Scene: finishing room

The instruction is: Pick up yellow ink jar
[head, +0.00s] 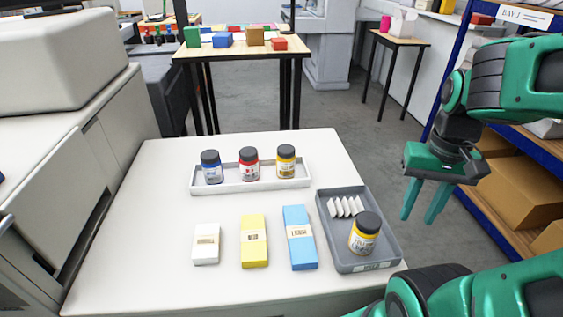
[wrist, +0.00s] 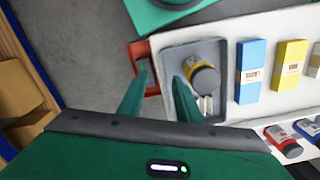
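A yellow-labelled ink jar (head: 364,238) with a dark lid stands in the grey tray (head: 335,249) at the table's front right. It also shows in the wrist view (wrist: 203,79). Another jar with a yellow label (head: 286,165) stands at the right end of the white tray (head: 236,187), beside a red jar (head: 249,166) and a blue jar (head: 210,169). My gripper (head: 418,217) is open and empty, to the right of the grey tray and apart from both yellow jars. Its spread fingers show in the wrist view (wrist: 161,77).
White folded pieces (head: 346,207) lie in the grey tray behind the jar. White (head: 206,245), yellow (head: 254,241) and blue (head: 299,238) boxes lie left of it. A blue shelf with cardboard boxes (head: 514,195) stands at right. The table's left part is clear.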

